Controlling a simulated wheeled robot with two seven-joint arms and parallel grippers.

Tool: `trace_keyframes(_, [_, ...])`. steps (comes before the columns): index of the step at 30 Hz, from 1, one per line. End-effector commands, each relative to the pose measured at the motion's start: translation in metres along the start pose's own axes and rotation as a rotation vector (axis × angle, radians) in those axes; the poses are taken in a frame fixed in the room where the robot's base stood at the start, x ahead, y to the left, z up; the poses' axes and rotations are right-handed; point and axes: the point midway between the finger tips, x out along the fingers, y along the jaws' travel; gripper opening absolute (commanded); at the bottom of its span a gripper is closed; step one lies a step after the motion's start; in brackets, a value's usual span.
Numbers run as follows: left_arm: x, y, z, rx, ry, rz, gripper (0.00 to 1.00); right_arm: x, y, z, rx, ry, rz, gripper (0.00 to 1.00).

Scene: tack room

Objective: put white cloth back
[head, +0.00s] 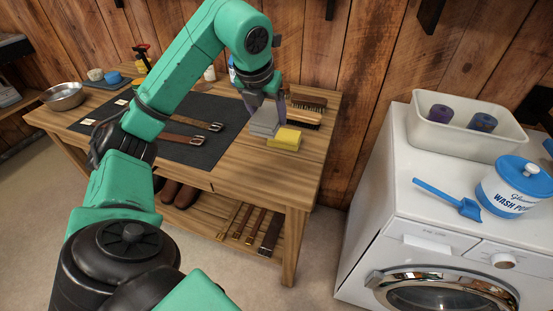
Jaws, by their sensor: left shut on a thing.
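A folded white cloth (264,129), looking pale grey here, is at the right part of the wooden workbench (300,171). My left gripper (266,104) points down over it and is shut on its upper part. The gripper hides part of the cloth's top. I cannot tell whether the cloth touches the bench. A yellow folded cloth or sponge (285,139) lies right beside it, on the front right. My right gripper is not in view.
Brushes (305,102) lie behind the cloth. A dark mat (205,143) with leather straps (186,138) covers the bench's middle. A metal bowl (63,95) stands far left. The washing machine (388,207) at right carries a white tub (462,137), blue scoop (449,198) and powder jar (512,190).

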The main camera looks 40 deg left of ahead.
Motion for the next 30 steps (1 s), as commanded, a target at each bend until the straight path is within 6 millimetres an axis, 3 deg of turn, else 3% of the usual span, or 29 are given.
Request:
trace_keyframes(1, [0.022, 0.001, -0.010, 0.001, 0.006, 0.005, 0.12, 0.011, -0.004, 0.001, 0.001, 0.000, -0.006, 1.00])
trace_keyframes(6, [0.073, 0.001, -0.031, 0.001, 0.005, 0.003, 0.12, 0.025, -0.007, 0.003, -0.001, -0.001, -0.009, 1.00])
trace_keyframes(15, [0.122, 0.000, -0.051, -0.002, 0.002, 0.000, 0.12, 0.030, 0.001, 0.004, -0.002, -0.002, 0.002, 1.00])
trace_keyframes(18, [0.132, 0.000, -0.055, -0.002, 0.000, 0.000, 0.12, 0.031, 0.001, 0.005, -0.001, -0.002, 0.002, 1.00])
trace_keyframes(28, [0.137, 0.000, -0.056, -0.003, -0.003, 0.000, 0.12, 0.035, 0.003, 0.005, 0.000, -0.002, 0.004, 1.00])
trace_keyframes(29, [0.135, 0.000, -0.055, -0.003, -0.002, 0.000, 0.85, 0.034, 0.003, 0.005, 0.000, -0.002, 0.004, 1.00])
trace_keyframes(30, [0.135, 0.000, -0.055, -0.003, -0.002, 0.000, 1.00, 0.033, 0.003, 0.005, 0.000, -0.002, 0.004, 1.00])
